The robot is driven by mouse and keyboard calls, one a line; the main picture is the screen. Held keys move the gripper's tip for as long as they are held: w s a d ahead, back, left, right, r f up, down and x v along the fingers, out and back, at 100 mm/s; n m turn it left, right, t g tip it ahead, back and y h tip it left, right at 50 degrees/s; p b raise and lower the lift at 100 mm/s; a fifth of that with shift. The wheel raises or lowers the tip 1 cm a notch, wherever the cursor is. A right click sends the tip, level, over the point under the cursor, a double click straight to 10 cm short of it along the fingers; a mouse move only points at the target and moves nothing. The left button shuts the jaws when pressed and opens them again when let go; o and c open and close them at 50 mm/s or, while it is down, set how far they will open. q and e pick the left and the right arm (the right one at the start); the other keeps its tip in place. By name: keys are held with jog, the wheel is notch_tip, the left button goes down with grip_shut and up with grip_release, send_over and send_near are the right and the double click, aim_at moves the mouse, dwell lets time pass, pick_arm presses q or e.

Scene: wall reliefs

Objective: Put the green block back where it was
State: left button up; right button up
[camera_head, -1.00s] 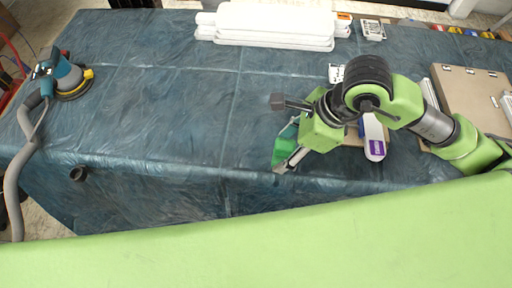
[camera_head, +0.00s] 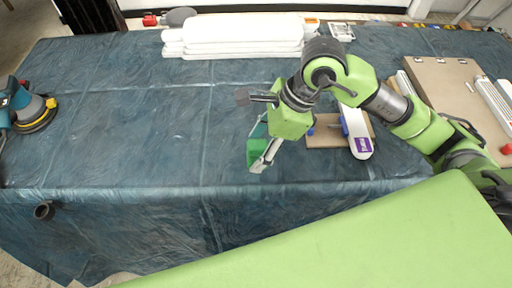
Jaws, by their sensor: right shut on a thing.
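The green block (camera_head: 254,150) is between the fingers of my right gripper (camera_head: 258,152), near the front of the blue-covered table (camera_head: 130,130). My right gripper is shut on it, and the arm and fingers hide part of the block. I cannot tell whether the block touches the table. My left gripper is not in view.
Right of the gripper lies a brown board (camera_head: 326,137) with a white and purple item (camera_head: 357,135) on it. White stacked panels (camera_head: 240,35) lie at the back. A sander (camera_head: 30,105) stands at the left edge. The table's middle left is clear.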

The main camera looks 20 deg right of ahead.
jog(key=w+f, duration=0.1)
jog(key=f, duration=0.1)
jog(key=w+f, duration=0.2)
jog(key=w+d+f, duration=0.1)
jog(key=w+f, duration=0.1)
jog(key=shift+w+p, duration=0.15)
jog(key=shift+p, duration=0.2)
notch_tip(320, 180, down, 3)
jog(key=shift+f+p, duration=0.1)
jog(key=shift+p, duration=0.5)
jog(key=shift+f, duration=0.1)
jog(key=shift+f, duration=0.15)
jog(key=o, duration=1)
